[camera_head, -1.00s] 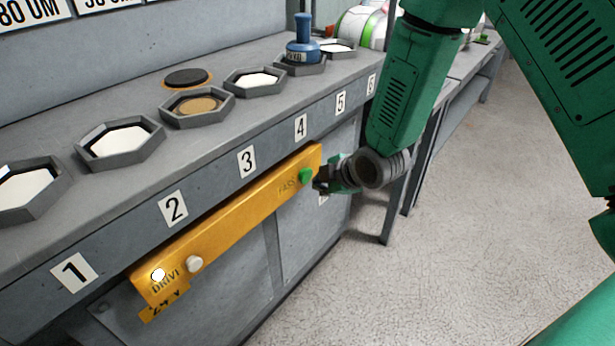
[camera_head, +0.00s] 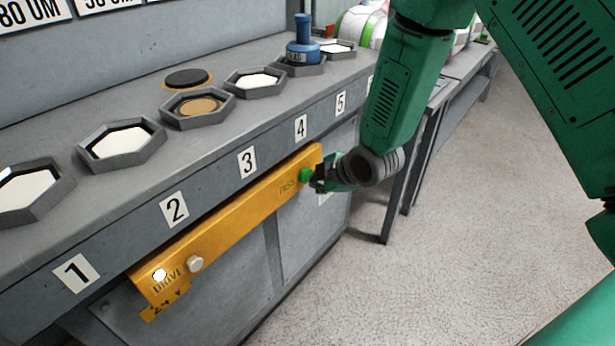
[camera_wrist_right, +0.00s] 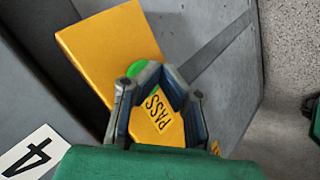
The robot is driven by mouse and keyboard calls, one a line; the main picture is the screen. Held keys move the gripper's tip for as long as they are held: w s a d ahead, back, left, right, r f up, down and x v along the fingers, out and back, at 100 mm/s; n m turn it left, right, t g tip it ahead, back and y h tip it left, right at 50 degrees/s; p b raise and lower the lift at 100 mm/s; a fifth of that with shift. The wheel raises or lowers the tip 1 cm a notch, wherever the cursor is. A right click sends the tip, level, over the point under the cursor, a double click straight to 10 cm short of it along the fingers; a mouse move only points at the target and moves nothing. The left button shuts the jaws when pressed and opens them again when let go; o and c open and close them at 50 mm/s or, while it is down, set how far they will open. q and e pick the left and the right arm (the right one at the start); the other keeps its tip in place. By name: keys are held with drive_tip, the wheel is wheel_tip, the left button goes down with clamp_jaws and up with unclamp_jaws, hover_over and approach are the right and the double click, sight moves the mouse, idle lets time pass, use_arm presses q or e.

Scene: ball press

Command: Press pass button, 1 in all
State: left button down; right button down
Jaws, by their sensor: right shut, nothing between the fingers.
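The green pass button (camera_head: 304,175) is at the right end of the yellow panel (camera_head: 225,222), beside the "PASS" label (camera_head: 288,187), on the front of the bench. In the right wrist view the button (camera_wrist_right: 141,68) is partly hidden behind my fingers, with the label (camera_wrist_right: 157,112) showing between them. My right gripper (camera_head: 315,179) is shut and empty, its tips at the button's right side. It also shows in the wrist view (camera_wrist_right: 155,76). I cannot tell whether the tips touch the button or how far it is pressed in. My left gripper is out of view.
A pale knob (camera_head: 194,264) and a white lamp (camera_head: 159,275) sit at the panel's left end by "DRIVE". Hexagonal trays (camera_head: 121,143) line the bench top (camera_head: 60,120); a blue weight (camera_head: 303,45) stands in one. The floor (camera_head: 460,230) at right is clear.

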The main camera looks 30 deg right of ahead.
drive_tip(key=shift+w+a, duration=0.15)
drive_tip(key=shift+w, duration=0.2)
idle(0.3)
drive_tip(key=shift+s, duration=0.15)
drive_tip(key=shift+s+d+p, duration=0.3)
drive_tip(key=shift+s+p, duration=0.1)
drive_tip(key=shift+s, duration=0.25)
drive_tip(key=shift+s+d+p, duration=0.2)
drive_tip(key=shift+s+d, duration=0.15)
drive_tip(key=shift+s, duration=0.45)
drive_tip(key=shift+s+d+p, duration=0.15)
drive_tip(key=shift+s+d, duration=0.15)
drive_tip(key=shift+s, duration=0.45)
drive_tip(key=shift+s+d+p, duration=0.2)
drive_tip(key=shift+s+d, duration=0.15)
drive_tip(key=shift+s, duration=0.45)
